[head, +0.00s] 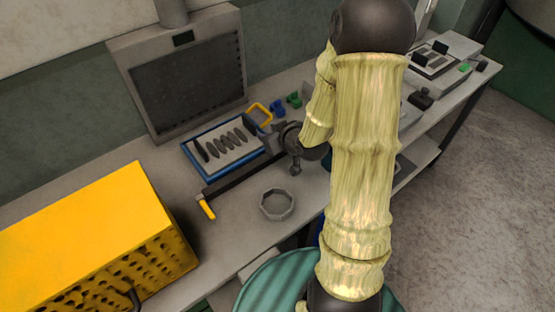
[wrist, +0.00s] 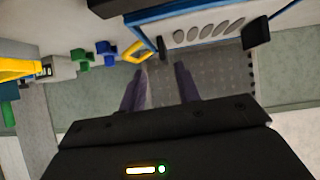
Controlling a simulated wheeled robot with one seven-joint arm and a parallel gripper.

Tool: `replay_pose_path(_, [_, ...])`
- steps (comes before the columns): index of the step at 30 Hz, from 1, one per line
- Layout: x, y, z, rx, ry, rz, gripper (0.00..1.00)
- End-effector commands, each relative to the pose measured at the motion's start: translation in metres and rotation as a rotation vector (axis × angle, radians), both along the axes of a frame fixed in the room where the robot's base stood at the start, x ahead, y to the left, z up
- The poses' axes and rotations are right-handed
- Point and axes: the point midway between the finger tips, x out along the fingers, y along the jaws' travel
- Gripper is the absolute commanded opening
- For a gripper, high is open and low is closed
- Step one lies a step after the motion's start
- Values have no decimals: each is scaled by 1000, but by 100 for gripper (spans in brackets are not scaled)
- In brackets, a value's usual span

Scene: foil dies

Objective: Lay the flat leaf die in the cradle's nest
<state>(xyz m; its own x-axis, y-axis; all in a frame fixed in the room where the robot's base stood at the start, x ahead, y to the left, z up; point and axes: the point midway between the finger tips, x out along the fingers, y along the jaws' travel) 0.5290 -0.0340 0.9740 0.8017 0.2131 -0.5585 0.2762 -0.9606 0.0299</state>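A blue-rimmed tray (head: 191,149) on the bench holds a row of several dark leaf-shaped pieces (head: 226,145); I cannot tell which is the flat leaf die. In the wrist view the tray's blue edge (wrist: 175,10) and grey oval shapes (wrist: 208,31) show at the top. My gripper (wrist: 161,70) is open, with two purple-grey fingers apart and nothing seen between them. In the head view my dark wrist is at the tray's right side and hides the fingers. A grey device with a dark slotted top (head: 436,60) stands at the bench's far right; I cannot tell whether it is the cradle.
Blue (head: 278,108) and green (head: 294,100) blocks and a yellow loop (head: 261,111) sit behind. A big yellow box (head: 85,235) fills the left.

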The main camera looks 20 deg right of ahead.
Motion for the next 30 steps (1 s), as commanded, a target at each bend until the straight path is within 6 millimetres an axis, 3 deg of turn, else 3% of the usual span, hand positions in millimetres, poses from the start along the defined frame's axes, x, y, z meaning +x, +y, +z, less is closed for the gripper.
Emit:
replay_pose_path(8, [-57,3,16,-124,310,-126,33])
replay_pose_path(19, [-167,29,46,-89,696,-267,33])
replay_pose_path(23, [-181,34,49,-74,744,-278,33])
replay_pose_path(30, [-182,34,49,-75,748,-278,33])
